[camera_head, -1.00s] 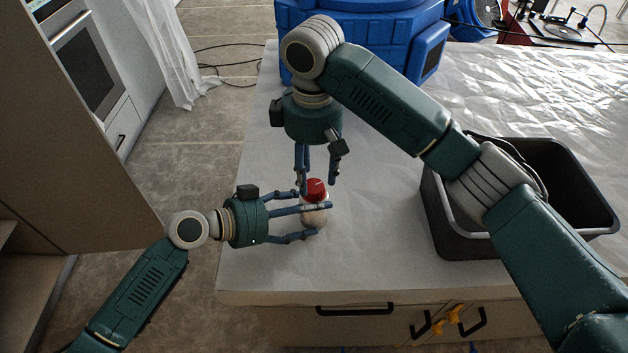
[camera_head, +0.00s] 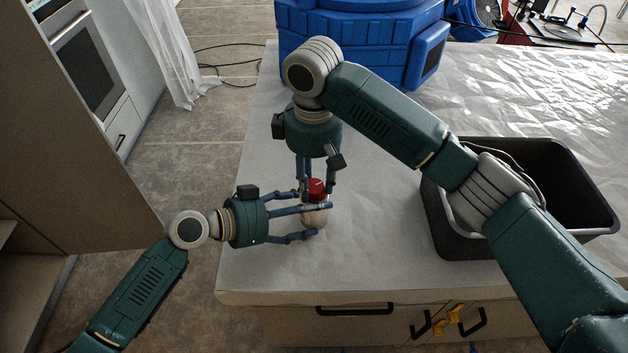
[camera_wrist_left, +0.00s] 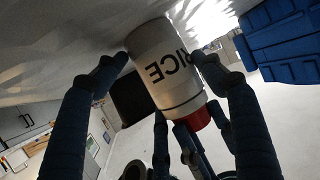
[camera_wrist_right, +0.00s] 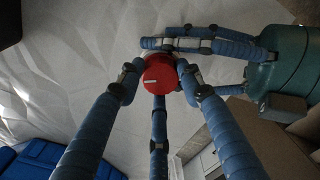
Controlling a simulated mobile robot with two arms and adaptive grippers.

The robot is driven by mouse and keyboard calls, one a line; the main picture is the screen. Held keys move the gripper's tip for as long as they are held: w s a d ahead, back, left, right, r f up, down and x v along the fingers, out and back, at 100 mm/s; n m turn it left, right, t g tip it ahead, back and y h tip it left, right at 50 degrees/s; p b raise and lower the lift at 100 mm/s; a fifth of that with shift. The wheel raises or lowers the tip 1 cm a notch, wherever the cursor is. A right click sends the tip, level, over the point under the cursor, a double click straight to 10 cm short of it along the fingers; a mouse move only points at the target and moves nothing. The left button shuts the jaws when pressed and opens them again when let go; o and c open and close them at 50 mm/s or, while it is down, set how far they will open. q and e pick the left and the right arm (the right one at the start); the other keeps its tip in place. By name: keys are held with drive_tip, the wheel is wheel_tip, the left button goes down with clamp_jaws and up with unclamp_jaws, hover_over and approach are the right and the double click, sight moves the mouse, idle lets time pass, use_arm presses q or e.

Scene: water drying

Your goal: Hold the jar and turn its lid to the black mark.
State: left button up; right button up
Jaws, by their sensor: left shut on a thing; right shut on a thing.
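The jar (camera_head: 314,219) is pale, with a red lid (camera_head: 316,184), and stands on the covered counter near its left front. In the left wrist view the jar (camera_wrist_left: 160,65) shows the printed word RICE, upside down. My left gripper (camera_head: 312,214) is shut around the jar's body from the left. My right gripper (camera_head: 317,191) points down from the far side, its fingers shut around the lid. In the right wrist view the red lid (camera_wrist_right: 161,74) sits between the fingertips and bears a short pale line. I cannot make out the black mark.
A black bin (camera_head: 437,225) stands on the counter to the right, under my right arm. A large blue case (camera_head: 350,45) is at the back. The counter's front edge (camera_head: 300,298) is close to the jar. Wrinkled clear sheeting covers the right side.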

sight(314, 187)
drive_tip(key=m, duration=0.4)
drive_tip(key=o, duration=0.9)
drive_tip(key=shift+c, duration=0.2)
wheel_tip(314, 187, up, 12)
drive_tip(key=shift+s, duration=0.1)
